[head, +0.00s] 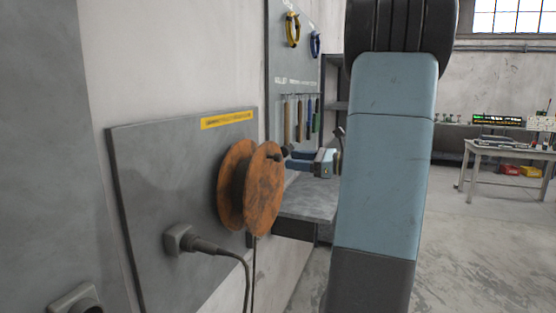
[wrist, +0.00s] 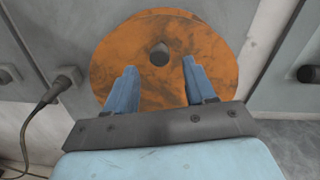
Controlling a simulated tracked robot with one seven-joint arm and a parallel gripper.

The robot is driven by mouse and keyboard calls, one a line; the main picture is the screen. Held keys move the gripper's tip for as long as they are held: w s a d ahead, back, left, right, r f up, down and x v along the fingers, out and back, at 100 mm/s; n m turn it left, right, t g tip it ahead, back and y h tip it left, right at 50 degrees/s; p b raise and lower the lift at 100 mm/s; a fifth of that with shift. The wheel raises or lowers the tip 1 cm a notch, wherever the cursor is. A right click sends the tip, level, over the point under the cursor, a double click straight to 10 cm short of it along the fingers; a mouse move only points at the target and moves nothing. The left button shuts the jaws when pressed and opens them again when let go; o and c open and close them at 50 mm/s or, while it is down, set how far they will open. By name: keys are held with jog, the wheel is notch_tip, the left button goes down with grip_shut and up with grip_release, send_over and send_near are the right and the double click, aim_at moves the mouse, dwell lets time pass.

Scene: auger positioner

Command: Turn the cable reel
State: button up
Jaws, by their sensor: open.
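The cable reel (head: 262,190) is a rusty orange spool mounted on a grey wall panel (head: 160,165). A dark cable hangs from it. A small dark knob (head: 275,157) stands out from the upper part of its outer disc. In the wrist view the reel's disc (wrist: 165,90) fills the middle, with the knob (wrist: 159,55) facing the camera. My gripper (head: 288,158) is at the right of the reel. In the wrist view its blue fingers (wrist: 159,75) are apart, one to each side below the knob, with nothing between them. Whether the fingertips touch the disc cannot be told.
A plug with a cable (head: 185,242) sits in the panel left of the reel. A tool board (head: 293,70) and a grey bench (head: 308,198) stand behind my gripper. A table (head: 510,155) with equipment is far right. Open floor lies between.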

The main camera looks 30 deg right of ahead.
aim_at(281, 158)
jog(key=shift+x, duration=2.9)
jog(key=shift+c, duration=0.4)
grip_shut()
jog(key=shift+a, duration=0.2)
